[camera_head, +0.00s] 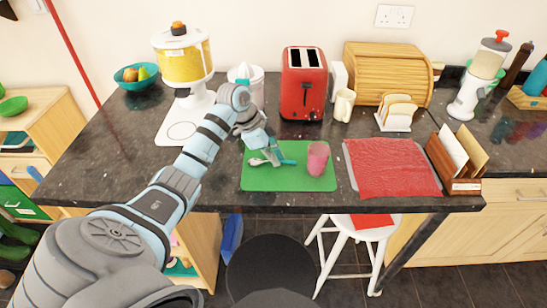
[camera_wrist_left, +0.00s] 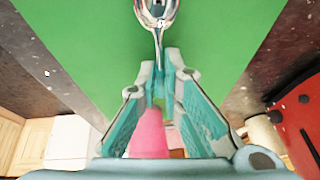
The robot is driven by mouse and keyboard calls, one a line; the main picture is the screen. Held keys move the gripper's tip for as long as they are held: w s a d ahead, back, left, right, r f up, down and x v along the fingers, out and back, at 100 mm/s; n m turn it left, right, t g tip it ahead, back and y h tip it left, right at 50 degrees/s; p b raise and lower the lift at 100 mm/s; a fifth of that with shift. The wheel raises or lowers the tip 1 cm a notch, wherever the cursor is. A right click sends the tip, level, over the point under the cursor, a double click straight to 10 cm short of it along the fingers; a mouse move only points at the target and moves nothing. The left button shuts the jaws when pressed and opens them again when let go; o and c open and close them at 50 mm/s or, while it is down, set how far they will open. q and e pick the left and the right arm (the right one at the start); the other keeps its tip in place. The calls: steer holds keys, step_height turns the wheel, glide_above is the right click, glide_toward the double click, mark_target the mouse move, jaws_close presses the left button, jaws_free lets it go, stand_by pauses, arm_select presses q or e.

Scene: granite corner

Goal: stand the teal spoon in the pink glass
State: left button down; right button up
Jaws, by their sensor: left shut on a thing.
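The teal spoon (camera_head: 287,162) has a shiny metal bowl and a teal handle. It lies roughly level at the green mat (camera_head: 265,181); I cannot tell whether it touches the mat. My left gripper (camera_head: 273,158) is shut on its handle. In the left wrist view the spoon's metal bowl (camera_wrist_left: 157,12) points away from the fingertips (camera_wrist_left: 162,84), which hide part of the handle. The pink glass (camera_head: 318,158) stands upright on the mat, right of the gripper. It also shows in the left wrist view (camera_wrist_left: 149,136), between the fingers. My right gripper is not in view.
A red textured mat (camera_head: 392,168) and a letter rack (camera_head: 456,160) are to the right. Behind stand a red toaster (camera_head: 304,84), a cream mug (camera_head: 344,104), a toast rack (camera_head: 397,112) and a yellow-topped dispenser (camera_head: 184,62). The mat's front strip is clear.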

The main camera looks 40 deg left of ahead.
arm_select(q)
steer(key=shift+s+a, duration=0.1)
steer(key=shift+s, duration=0.5)
steer(key=c, duration=2)
jaws_free()
steer(key=shift+w, duration=0.15)
steer(key=shift+o, duration=1.2)
steer(key=shift+f, duration=0.1)
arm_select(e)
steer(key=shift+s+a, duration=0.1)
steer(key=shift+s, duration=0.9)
arm_select(q)
steer(key=shift+w+r, duration=0.1)
steer(key=shift+r, duration=0.1)
steer(key=p+v, duration=0.1)
steer(key=v, duration=1.1)
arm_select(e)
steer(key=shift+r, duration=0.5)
